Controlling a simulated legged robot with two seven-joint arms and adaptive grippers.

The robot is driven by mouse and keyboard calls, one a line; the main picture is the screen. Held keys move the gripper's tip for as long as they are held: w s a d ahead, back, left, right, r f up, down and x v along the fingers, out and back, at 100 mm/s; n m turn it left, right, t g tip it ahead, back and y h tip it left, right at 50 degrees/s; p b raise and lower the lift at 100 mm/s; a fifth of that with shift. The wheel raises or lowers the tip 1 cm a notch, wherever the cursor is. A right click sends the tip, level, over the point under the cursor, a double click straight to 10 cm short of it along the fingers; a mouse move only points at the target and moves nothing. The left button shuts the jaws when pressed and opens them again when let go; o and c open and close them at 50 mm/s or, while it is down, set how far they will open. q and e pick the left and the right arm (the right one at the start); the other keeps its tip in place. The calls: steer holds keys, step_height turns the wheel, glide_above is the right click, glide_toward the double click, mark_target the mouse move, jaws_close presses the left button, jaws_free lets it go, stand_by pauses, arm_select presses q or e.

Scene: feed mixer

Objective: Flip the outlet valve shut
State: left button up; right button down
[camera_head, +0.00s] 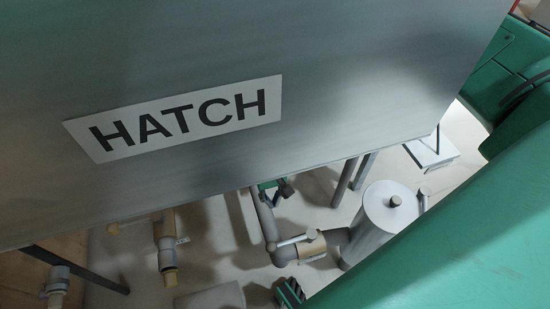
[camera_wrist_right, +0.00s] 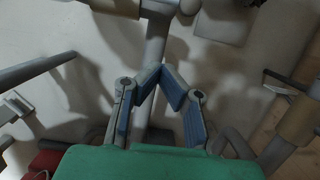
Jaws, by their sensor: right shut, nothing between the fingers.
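Below the hatch panel, a grey pipe (camera_head: 266,218) bends toward a tan valve body (camera_head: 312,245) with a pale lever handle (camera_head: 292,241) in the head view. I cannot tell for certain that this is the outlet valve. My right gripper (camera_head: 290,292) shows at the bottom edge, just below that valve and apart from it in the picture. In the right wrist view the same gripper (camera_wrist_right: 163,75) has its blue-padded fingertips close together, with nothing held. A grey pipe (camera_wrist_right: 155,42) lies beyond the fingertips.
The large metal panel labelled HATCH (camera_head: 180,120) overhangs the upper left and hides what is behind it. A grey cylinder (camera_head: 390,207) stands right of the valve. Another tan pipe fitting (camera_head: 165,240) hangs at left. Pale floor shows between the pipes.

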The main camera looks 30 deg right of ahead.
mark_target(292, 241)
steer(key=s+f+b, duration=0.1)
steer(key=s+f, duration=0.1)
steer(key=f, duration=0.1)
steer(key=s+a+f+b, duration=0.1)
steer(key=s+f, duration=0.1)
steer(key=f, duration=0.1)
steer(key=s+f, duration=0.1)
steer(key=f, duration=0.2)
steer(key=shift+s+a+b, duration=0.3)
steer(key=shift+s+b, duration=0.1)
